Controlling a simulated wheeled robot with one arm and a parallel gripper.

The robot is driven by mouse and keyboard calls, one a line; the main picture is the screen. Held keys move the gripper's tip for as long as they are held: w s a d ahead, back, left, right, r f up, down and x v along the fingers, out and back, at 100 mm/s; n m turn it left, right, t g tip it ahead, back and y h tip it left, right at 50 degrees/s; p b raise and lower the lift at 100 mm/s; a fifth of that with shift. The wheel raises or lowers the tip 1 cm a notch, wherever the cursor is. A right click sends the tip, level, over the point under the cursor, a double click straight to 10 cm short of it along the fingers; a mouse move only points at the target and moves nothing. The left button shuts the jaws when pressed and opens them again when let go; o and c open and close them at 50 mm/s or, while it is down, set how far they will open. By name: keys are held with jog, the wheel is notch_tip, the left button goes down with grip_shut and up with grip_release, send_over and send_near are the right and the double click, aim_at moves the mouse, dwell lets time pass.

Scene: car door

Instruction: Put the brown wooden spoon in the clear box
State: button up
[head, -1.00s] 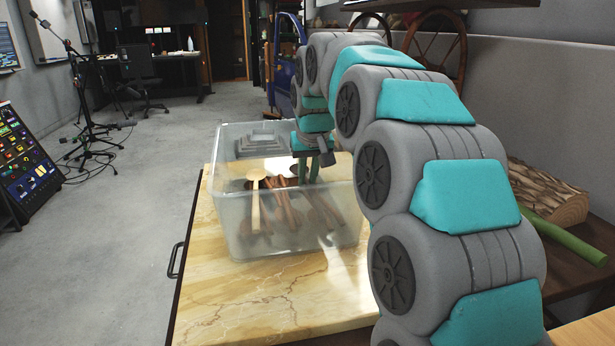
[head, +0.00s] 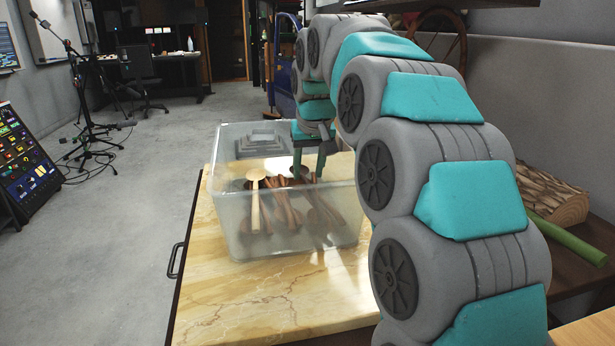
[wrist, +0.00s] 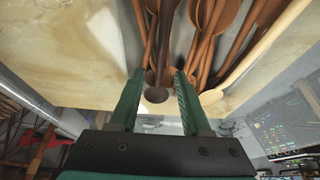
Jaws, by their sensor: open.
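The clear box (head: 232,238) stands on the marble-topped table. Several brown wooden spoons (head: 283,212) show through its walls, lying close together in a bundle. A pale wooden spoon (head: 256,200) lies at their left and shows at the right in the wrist view (wrist: 250,60). My gripper (head: 308,176) points down at the box's far right part, open and empty. In the wrist view, a dark brown spoon's bowl (wrist: 156,95) lies between the two green fingers (wrist: 158,92), with no clear grip on it. The exact depth of the fingertips is hard to tell.
The marble tabletop (head: 270,300) is clear in front of the box. A split log (head: 548,190) and a green stick (head: 568,238) lie on the right. A blue car door (head: 284,70) stands behind, and a microphone stand (head: 90,110) is at the left.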

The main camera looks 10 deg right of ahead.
jog(key=v, duration=0.9)
